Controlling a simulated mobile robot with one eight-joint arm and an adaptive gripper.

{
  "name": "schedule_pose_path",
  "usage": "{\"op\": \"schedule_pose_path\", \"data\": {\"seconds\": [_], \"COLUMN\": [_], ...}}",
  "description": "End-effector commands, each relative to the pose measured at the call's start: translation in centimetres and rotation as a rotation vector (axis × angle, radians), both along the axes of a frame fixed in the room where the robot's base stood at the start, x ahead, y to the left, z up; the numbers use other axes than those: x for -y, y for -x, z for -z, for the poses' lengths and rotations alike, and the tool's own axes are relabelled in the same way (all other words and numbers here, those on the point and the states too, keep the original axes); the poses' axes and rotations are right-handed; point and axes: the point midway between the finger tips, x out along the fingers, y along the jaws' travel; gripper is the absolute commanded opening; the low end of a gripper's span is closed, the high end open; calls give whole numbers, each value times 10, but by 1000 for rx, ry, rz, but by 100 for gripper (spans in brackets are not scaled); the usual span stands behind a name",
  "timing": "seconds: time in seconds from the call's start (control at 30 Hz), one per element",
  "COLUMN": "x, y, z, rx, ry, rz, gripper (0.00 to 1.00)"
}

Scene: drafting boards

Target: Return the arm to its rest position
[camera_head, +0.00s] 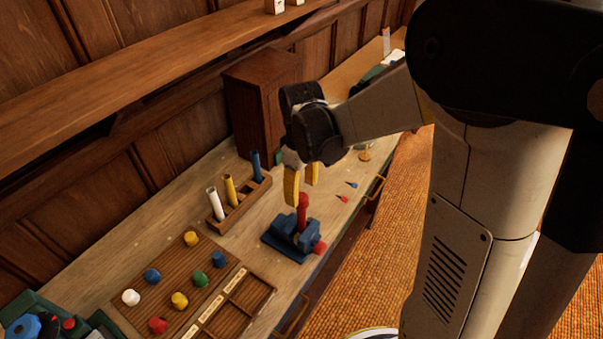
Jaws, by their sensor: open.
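My gripper (303,187) has two yellow fingers pointing down with a gap between them. It is above a blue stand (290,239) on the wooden bench.
A wooden rack (243,205) holds white, yellow and blue tubes. A board (180,290) carries several coloured knobs. A brown cabinet (262,100) stands close behind my gripper. A shelf (150,75) runs along the wall. Small darts (343,199) lie to the right.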

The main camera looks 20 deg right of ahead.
Motion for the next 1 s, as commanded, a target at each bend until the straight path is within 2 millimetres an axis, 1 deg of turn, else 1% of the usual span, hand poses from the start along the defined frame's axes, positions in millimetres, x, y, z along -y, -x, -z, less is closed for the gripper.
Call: {"op": "schedule_pose_path", "data": {"seconds": [0.03,0.1,0.2,0.3,0.4,0.5,0.67,0.77,0.87,1.0], "x": [0,0,0,0,0,0,0,0,0,0], "y": [1,1,1,1,0,0,2,11,29,63], "z": [-13,-29,-51,-68,-79,-85,-85,-77,-61,-30], "rx": [0,0,0,0,0,0,6,42,116,263], "ry": [0,0,0,0,0,0,0,-1,-7,-35], "rz": [0,0,0,0,0,0,6,41,116,264], "gripper": [56,56,56,56,56,56,56,56,56,56]}}
